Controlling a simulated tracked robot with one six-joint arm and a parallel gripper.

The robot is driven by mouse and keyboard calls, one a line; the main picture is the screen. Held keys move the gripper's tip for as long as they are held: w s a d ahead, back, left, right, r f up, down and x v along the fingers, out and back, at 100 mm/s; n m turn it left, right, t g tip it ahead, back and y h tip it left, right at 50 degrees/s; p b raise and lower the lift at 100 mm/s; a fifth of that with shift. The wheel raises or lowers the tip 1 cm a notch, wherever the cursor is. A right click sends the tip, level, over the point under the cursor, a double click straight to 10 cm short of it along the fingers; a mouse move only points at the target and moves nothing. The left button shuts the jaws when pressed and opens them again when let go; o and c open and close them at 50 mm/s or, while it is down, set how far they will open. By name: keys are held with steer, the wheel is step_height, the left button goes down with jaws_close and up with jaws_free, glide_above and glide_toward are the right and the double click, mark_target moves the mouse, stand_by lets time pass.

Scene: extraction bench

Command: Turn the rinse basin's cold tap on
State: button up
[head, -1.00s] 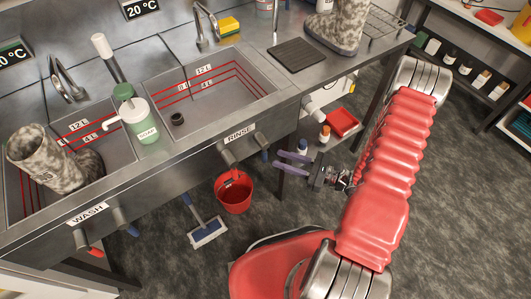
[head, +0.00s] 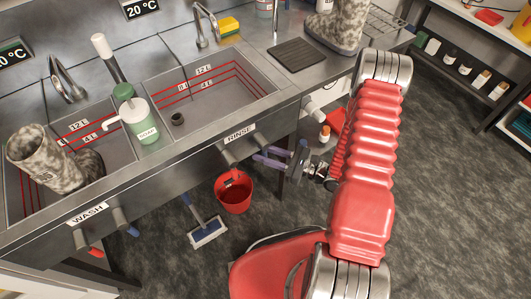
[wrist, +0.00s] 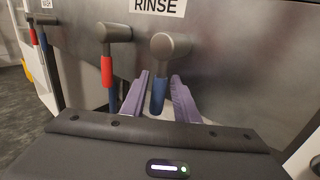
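The rinse basin (head: 215,88) is the right-hand sink, with a RINSE label on its front panel. In the wrist view its cold tap has a grey knob and a blue lever (wrist: 159,92) pointing down. The hot tap's red lever (wrist: 107,72) hangs just to its left. My gripper (head: 262,156) is at the panel below the RINSE label, its purple fingers open. In the wrist view the fingers (wrist: 159,98) lie on either side of the blue lever, with gaps visible. Contact cannot be told. In the head view the blue lever is mostly hidden by my fingers.
The wash basin's red lever (head: 96,252) and blue lever (head: 132,231) are at the left. A red bucket (head: 234,196) and a brush (head: 207,231) are on the floor below. A green pump bottle (head: 144,120) stands between the basins.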

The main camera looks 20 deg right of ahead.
steer(key=shift+c, duration=0.3)
jaws_close()
